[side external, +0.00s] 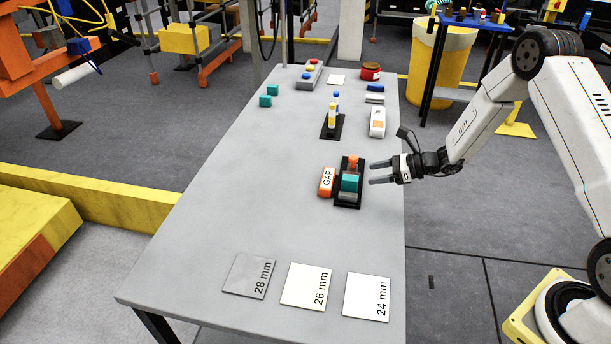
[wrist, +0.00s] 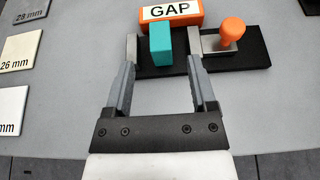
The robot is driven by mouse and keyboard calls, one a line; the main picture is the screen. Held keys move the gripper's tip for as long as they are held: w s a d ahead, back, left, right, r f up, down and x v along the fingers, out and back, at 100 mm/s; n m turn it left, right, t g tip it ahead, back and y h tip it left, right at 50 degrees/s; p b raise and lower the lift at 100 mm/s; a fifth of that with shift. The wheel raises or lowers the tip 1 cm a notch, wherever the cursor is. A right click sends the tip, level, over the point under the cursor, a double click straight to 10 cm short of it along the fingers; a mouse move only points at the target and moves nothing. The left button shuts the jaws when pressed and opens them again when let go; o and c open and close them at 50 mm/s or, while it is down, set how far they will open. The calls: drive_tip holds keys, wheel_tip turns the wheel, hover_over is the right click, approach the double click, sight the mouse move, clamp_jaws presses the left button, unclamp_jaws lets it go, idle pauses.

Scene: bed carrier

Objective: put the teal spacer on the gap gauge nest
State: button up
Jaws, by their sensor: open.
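A teal spacer (side external: 349,182) sits upright on the black gap gauge nest (side external: 347,204), on the table's right side. In the wrist view the teal spacer (wrist: 161,44) stands between a grey block at its left and a grey slider with an orange knob (wrist: 231,30) at its right, with a visible space on the slider side. An orange block marked GAP (wrist: 170,12) lies behind the nest (wrist: 258,57). My gripper (side external: 369,174) is open and empty, beside the nest. In the wrist view my gripper's fingers (wrist: 163,62) point at the nest, with the spacer ahead between them.
Cards marked 28 mm (side external: 249,276), 26 mm (side external: 306,286) and 24 mm (side external: 367,296) lie at the near end of the table (side external: 220,215). Two other teal blocks (side external: 268,95) lie at the far left. A black stand with yellow pieces (side external: 331,122) stands beyond the nest. The table's left-middle is clear.

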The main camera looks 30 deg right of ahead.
drive_tip(key=shift+v, duration=2.3)
drive_tip(key=shift+a, duration=0.1)
drive_tip(key=s+a+r+n+g+h, duration=0.3)
drive_tip(key=s+n, duration=0.6)
drive_tip(key=n, duration=0.4)
drive_tip(key=s+a+r+n+g+h, duration=0.3)
drive_tip(key=s+a+r+n+h, duration=0.2)
drive_tip(key=s+n, duration=0.5)
drive_tip(key=a+n+h, duration=0.1)
drive_tip(key=a+n, duration=0.1)
drive_tip(key=n, duration=0.2)
drive_tip(key=shift+g, duration=0.4)
